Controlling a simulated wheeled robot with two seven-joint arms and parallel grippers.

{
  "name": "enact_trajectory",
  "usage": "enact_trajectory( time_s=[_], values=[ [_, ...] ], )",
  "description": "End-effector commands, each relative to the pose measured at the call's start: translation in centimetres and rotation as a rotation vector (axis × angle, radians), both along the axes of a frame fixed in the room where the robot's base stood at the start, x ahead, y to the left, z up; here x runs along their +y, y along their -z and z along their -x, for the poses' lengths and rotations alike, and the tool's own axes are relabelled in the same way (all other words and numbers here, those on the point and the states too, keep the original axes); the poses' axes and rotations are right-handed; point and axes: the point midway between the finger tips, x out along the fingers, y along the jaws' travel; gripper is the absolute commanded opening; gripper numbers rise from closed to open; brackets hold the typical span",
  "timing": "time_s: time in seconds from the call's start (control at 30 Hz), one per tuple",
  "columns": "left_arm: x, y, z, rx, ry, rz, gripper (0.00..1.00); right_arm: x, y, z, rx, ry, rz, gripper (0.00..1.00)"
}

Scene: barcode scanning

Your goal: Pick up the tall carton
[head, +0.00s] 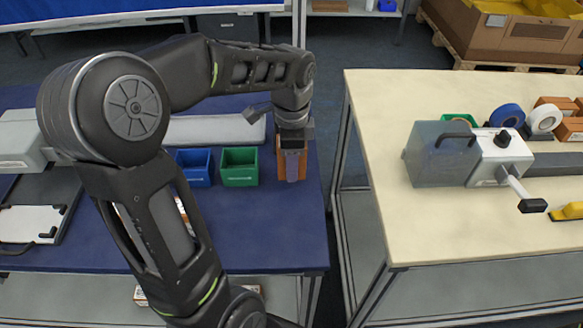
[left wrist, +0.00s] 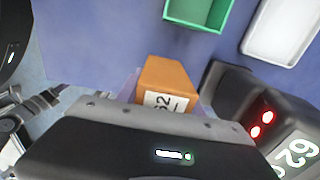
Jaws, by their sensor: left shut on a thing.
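The orange-brown carton (head: 281,167) stands at the right edge of the blue table, just right of the green bin. My left gripper (head: 292,172) reaches down over it and is shut on it. In the left wrist view the carton (left wrist: 168,76) shows its orange face and a white label reading "62"; the dark gripper body hides its lower part in the picture. I cannot tell whether its base touches the table. My right gripper is in neither view.
A green bin (head: 239,166) and a blue bin (head: 195,167) stand left of the carton. A gap separates the blue table (head: 270,232) from the cream table (head: 385,110), which holds a grey machine (head: 500,155) and tape rolls.

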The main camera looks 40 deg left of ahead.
Motion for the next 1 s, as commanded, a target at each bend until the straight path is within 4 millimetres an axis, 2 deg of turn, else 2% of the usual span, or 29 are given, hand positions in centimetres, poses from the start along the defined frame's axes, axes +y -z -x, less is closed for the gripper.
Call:
enact_trajectory(
  time_s=[0.2,0.4,1.0],
  values=[
    [0.0,-4.4,-0.1,-0.005,0.001,-0.002,0.0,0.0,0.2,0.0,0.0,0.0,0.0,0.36],
    [0.0,-6.9,-0.1,-0.004,0.001,0.0,0.0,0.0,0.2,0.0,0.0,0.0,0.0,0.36],
    [0.0,-7.1,0.0,-0.001,0.001,-0.001,0.0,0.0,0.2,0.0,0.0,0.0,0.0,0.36]
  ],
)
